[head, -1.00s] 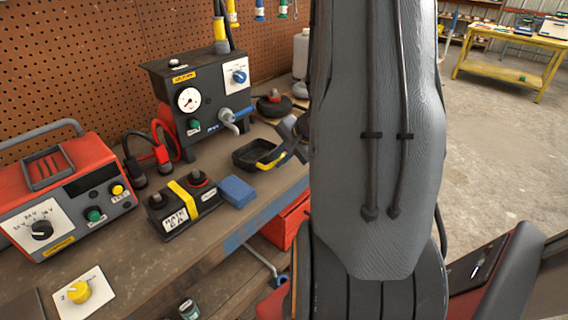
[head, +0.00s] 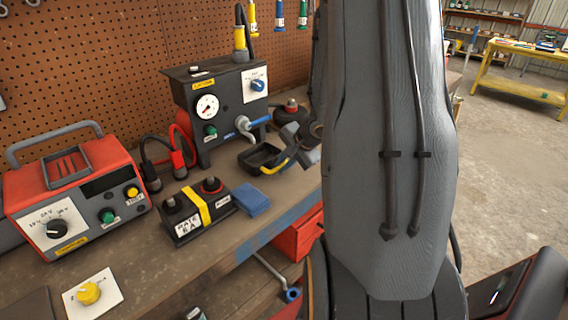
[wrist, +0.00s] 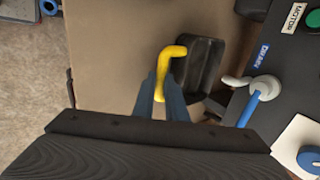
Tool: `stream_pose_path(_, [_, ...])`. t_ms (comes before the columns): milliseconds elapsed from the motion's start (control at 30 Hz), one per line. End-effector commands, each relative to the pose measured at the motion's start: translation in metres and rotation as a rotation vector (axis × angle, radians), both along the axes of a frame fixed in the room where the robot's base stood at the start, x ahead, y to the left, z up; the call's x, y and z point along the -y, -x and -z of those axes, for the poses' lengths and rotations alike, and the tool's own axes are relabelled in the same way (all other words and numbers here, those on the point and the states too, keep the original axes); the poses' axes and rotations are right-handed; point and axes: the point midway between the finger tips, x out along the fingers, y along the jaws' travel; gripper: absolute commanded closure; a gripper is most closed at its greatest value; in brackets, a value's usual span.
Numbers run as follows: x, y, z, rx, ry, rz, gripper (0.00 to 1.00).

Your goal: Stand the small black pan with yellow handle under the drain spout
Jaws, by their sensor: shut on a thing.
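The small black pan (head: 256,160) is at the machine's front, just below and right of the grey drain spout (head: 243,127) in the head view. Its yellow handle (wrist: 172,55) is between my gripper's fingers (wrist: 160,93) in the wrist view, shut on it. In that view the pan (wrist: 203,62) has its right edge close to the spout tip (wrist: 228,80), and the spout does not clearly reach over its middle. I cannot tell if the pan touches the bench. My arm hides part of the area right of the pan in the head view.
The black machine (head: 222,105) with gauge stands behind the pan. A blue block (head: 252,201) and a black battery box (head: 186,232) sit in front left. A dark round object with a red top (head: 291,108) stands behind the pan. The bench's front edge is near.

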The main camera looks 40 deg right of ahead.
Motion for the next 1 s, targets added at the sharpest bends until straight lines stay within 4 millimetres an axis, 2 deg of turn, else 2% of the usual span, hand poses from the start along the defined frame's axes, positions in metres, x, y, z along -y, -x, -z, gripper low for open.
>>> stream_pose_path(467, [0.0, -0.0001, 0.0008, 0.0, 0.0, 0.0, 1.0])
stream_pose_path(500, [0.0, -0.0001, 0.0008, 0.0, 0.0, 0.0, 0.83])
stream_pose_path(600, [0.0, 0.0, 0.0007, 0.0, 0.0, 0.0, 0.66])
stream_pose_path(867, [-0.0001, 0.0003, 0.0007, 0.0, 0.0, 0.0, 0.66])
stream_pose_path(1000, [0.0008, 0.0049, -0.0069, 0.0, 0.0, 0.0, 0.66])
